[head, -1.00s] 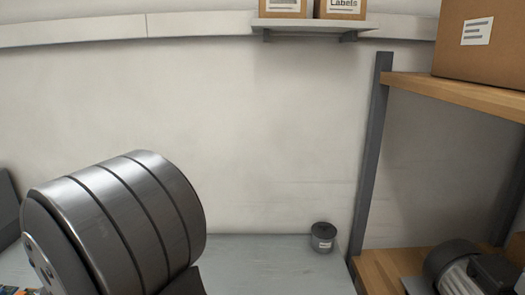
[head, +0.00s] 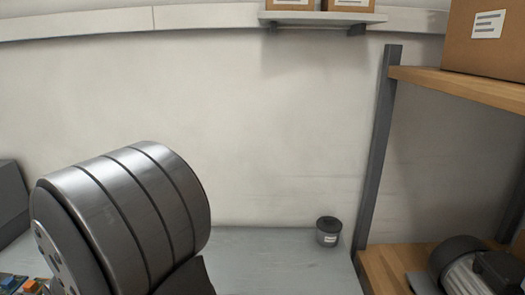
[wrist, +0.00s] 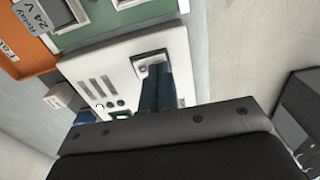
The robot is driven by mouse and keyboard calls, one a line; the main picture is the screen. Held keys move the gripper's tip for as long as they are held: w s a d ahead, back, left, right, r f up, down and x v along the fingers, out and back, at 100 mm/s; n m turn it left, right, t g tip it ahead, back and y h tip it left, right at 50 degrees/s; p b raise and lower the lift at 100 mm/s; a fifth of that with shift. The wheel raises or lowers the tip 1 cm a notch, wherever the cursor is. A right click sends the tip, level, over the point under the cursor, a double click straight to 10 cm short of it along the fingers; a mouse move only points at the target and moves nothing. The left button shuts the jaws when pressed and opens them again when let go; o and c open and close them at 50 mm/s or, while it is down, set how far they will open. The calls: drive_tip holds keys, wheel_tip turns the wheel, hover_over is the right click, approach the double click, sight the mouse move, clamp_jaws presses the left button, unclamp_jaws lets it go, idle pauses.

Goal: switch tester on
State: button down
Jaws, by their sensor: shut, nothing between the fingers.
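A white box with slots, small round holes and a small green patch, which looks like the tester (wrist: 98,75), fills the middle of the wrist view. A framed rocker-like switch (wrist: 152,62) sits at its upper right. My gripper (wrist: 155,72) is shut and empty, its two dark blue fingers side by side. The fingertips are at the lower part of the switch frame and hide part of it. I cannot tell whether they touch it, or which way the switch is set. Neither tester nor gripper can be made out in the head view.
An orange bin (wrist: 25,45) and a green-framed part labelled 24 V lie beside the white box. A dark grey box (wrist: 300,105) stands at right. In the head view, a small dark can (head: 328,232) stands on the grey bench (head: 270,262), near a wooden shelf (head: 460,85).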

wheel_tip(320, 180, up, 6)
drive_tip(key=shift+r, duration=0.15)
idle(0.5)
wheel_tip(320, 180, down, 7)
drive_tip(key=shift+f, duration=0.1)
idle(0.6)
drive_tip(key=w+r, duration=0.2)
drive_tip(key=r, duration=0.8)
drive_tip(key=w+r+g, duration=0.1)
drive_tip(key=w+r, duration=0.1)
drive_tip(key=r, duration=0.9)
idle(0.6)
